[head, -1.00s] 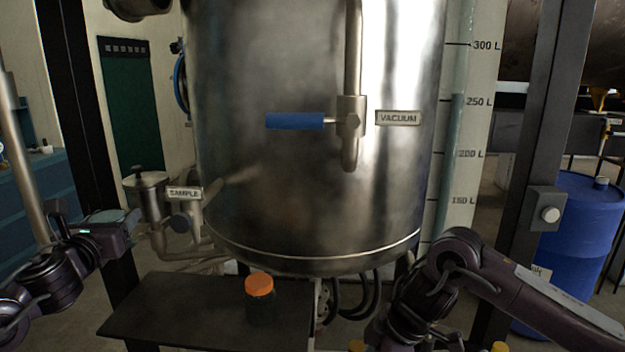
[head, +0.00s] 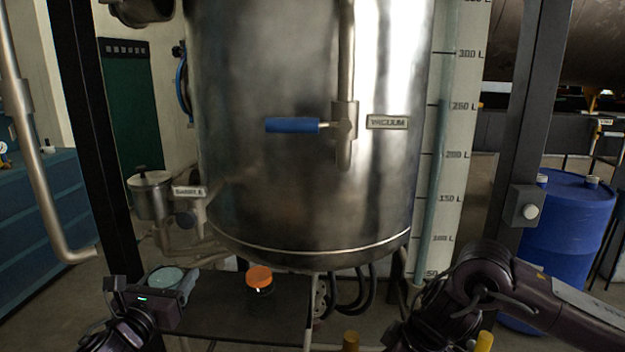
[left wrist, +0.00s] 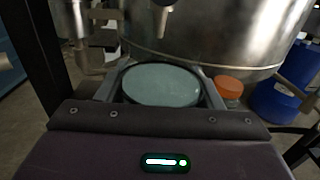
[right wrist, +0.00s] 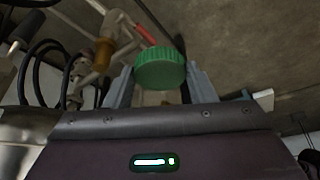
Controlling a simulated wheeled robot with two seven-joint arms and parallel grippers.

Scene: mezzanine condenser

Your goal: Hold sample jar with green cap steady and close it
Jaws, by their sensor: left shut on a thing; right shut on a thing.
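The sample jar shows as a pale teal round top (left wrist: 160,84) between the fingers of my left gripper (left wrist: 158,78) in the left wrist view. No cap sits on it, and its lower part is hidden. In the head view the jar (head: 167,278) is held in my left gripper (head: 180,284) by the left end of the dark shelf. The green cap (right wrist: 160,70) is held between the fingers of my right gripper (right wrist: 160,82) in the right wrist view. The right fingers are not visible in the head view. Jar and cap are apart.
A jar with an orange cap (head: 259,279) stands on the dark shelf (head: 215,310) under the steel vessel (head: 300,205). The sample valve piping (head: 190,215) is behind my left gripper. A dark post (head: 510,190) and blue drum (head: 570,240) are at right.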

